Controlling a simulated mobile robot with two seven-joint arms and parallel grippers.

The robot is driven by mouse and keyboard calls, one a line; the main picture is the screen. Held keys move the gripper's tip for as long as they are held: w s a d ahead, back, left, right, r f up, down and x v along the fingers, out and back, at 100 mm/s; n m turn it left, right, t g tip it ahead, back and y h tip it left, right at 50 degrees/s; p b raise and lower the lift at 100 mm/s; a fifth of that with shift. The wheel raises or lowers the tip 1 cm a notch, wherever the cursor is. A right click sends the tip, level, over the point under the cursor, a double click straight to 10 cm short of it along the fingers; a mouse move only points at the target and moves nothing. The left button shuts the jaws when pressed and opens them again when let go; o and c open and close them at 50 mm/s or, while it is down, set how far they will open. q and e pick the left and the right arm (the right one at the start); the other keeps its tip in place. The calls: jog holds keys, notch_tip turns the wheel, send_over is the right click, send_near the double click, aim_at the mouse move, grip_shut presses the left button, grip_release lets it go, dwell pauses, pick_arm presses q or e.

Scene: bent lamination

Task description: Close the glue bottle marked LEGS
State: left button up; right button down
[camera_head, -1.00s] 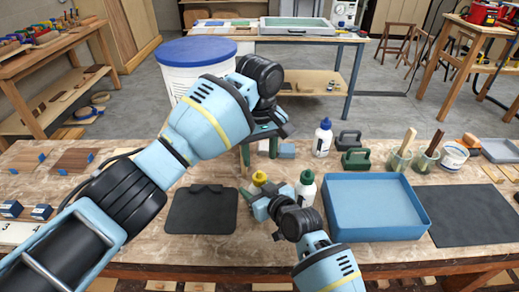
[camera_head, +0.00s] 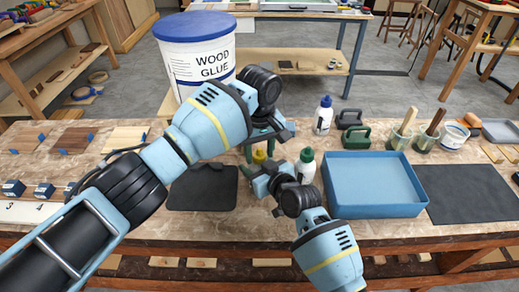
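A bottle with a yellow top (camera_head: 259,156) stands on the workbench, its body mostly hidden by my grippers. A white bottle with a green cap (camera_head: 306,166) stands right of it. A white bottle with a blue cap (camera_head: 323,115) stands farther back. No LEGS marking is readable on any of them. My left gripper (camera_head: 260,150) points down, its two fingers apart on either side of the yellow top in the picture; contact cannot be told. My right gripper (camera_head: 259,174) is low at the yellow-topped bottle's body; whether its fingers grip it is hidden.
A blue tray (camera_head: 375,205) lies right of the bottles, with a dark mat (camera_head: 465,194) beyond it. A black clipboard-like board (camera_head: 202,190) lies left. A wood glue bucket (camera_head: 197,55) stands behind the bench.

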pick_arm(q)
jog(key=c, duration=0.8)
jog(key=shift+m, duration=1.7)
jog(key=o, duration=1.1)
jog(key=shift+c, duration=0.2)
jog(key=shift+r, duration=0.1)
jog(key=shift+r, duration=2.2)
jog(key=shift+c, duration=0.3)
